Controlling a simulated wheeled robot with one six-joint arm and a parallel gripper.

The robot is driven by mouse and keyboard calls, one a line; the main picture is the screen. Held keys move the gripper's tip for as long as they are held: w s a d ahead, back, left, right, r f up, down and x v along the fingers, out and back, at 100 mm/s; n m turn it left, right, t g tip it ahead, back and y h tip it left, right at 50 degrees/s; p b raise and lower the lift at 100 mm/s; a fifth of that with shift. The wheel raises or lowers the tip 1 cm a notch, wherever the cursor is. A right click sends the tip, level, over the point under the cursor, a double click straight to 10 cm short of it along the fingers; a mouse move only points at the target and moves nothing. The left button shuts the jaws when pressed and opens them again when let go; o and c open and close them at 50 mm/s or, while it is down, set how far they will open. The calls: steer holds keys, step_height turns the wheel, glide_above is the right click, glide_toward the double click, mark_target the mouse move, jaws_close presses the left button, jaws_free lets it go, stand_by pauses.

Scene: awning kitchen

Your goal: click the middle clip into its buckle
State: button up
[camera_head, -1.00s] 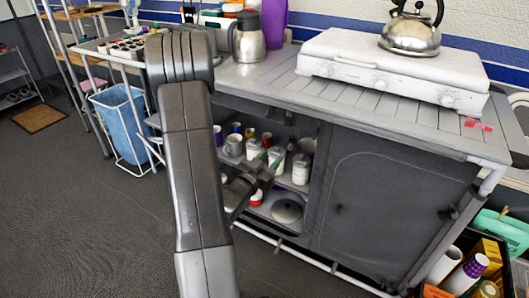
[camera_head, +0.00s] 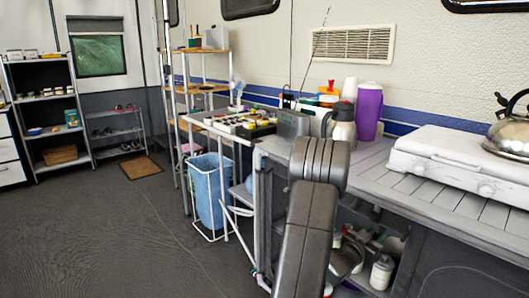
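I cannot make out the middle clip or its buckle in this view. My arm (camera_head: 310,215) rises in front of the counter and covers part of the cabinet below it. A dark shape beside the arm, in front of the open shelves, may be my gripper (camera_head: 365,242). It is small and partly hidden, so I cannot tell its fingers or whether it holds anything. The grey fabric cabinet front (camera_head: 465,270) shows only in part at the lower right.
The slatted counter (camera_head: 425,195) carries a white stove (camera_head: 450,160), a kettle (camera_head: 510,135), a steel flask (camera_head: 342,125) and a purple container (camera_head: 368,110). A blue bin (camera_head: 210,190) stands in a white frame on the left. The floor (camera_head: 100,235) at left is clear.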

steer(key=shift+d+f, duration=0.1)
steer(key=shift+f, duration=0.15)
